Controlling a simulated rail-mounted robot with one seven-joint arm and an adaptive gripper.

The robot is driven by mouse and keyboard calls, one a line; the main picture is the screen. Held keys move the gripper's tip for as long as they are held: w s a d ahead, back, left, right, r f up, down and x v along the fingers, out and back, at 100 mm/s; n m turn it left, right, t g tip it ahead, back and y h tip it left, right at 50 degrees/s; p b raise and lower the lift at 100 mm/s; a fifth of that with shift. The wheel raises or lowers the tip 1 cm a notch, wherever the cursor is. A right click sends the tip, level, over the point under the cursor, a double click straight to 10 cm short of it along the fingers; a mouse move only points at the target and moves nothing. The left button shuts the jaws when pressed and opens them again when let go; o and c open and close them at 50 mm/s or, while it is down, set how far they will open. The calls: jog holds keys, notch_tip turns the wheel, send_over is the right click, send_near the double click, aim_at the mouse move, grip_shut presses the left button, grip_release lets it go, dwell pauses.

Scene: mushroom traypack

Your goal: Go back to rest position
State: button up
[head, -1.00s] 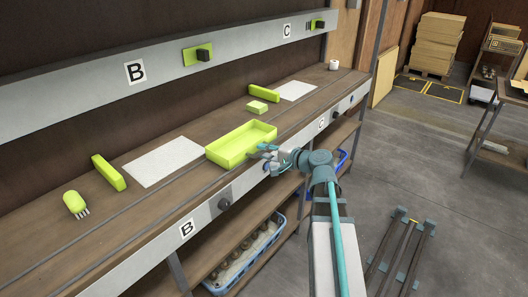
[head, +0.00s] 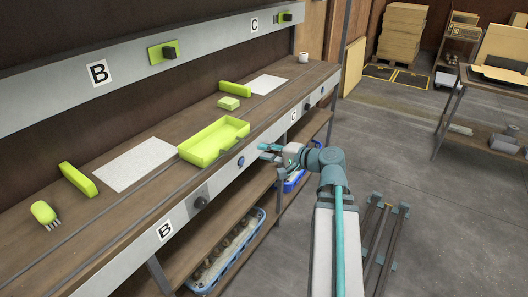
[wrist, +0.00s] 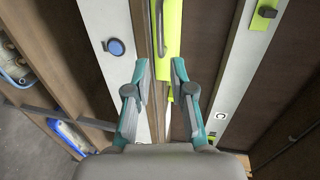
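My gripper (head: 268,152) is in front of the workbench's front edge in the head view, beside the right end of the yellow-green tray (head: 215,152) and apart from it. In the wrist view my gripper (wrist: 157,72) has its two fingers spread with nothing between them. Part of the tray (wrist: 171,28) shows beyond the fingertips there. The tray sits on the bench and looks empty. My arm stretches from the lower middle of the head view toward the bench.
The bench also bears a white sheet (head: 135,163), a yellow-green block (head: 229,103) and a brush-like tool (head: 44,213). A blue button (head: 240,161) is on the bench front. A blue crate (head: 228,255) stands on the shelf below. The floor at right is mostly open.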

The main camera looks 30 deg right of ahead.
jog(key=s+a+f+n+g+h+p, duration=0.1)
jog(key=s+a+f+n+g, duration=0.2)
jog(key=f, duration=0.8)
jog(key=s+a+f+g+h+p, duration=0.15)
jog(key=s+f+g, duration=0.25)
jog(key=f, duration=0.7)
jog(key=s+a+f+n+g+h+p, duration=0.1)
jog(key=s+a+f+n+g+h, duration=0.2)
jog(key=f, duration=0.8)
jog(key=s+a+f+n+g+p, duration=0.1)
jog(key=s+f, duration=0.4)
jog(key=s, duration=0.5)
jog(key=s+a+f+n+g+h+p, duration=0.1)
jog(key=s+a+f+g, duration=0.4)
jog(key=s, duration=0.5)
jog(key=s+a+f+n+g+h+p, duration=0.1)
jog(key=s+a+f+n+g+p, duration=0.2)
jog(key=s, duration=0.6)
notch_tip(320, 180, down, 2)
jog(key=shift+s+a+f+n+g, duration=0.25)
jog(key=shift+s+a+n+g, duration=0.2)
jog(key=shift+a+g, duration=0.4)
jog(key=shift+w+a, duration=0.1)
jog(key=shift+a, duration=0.05)
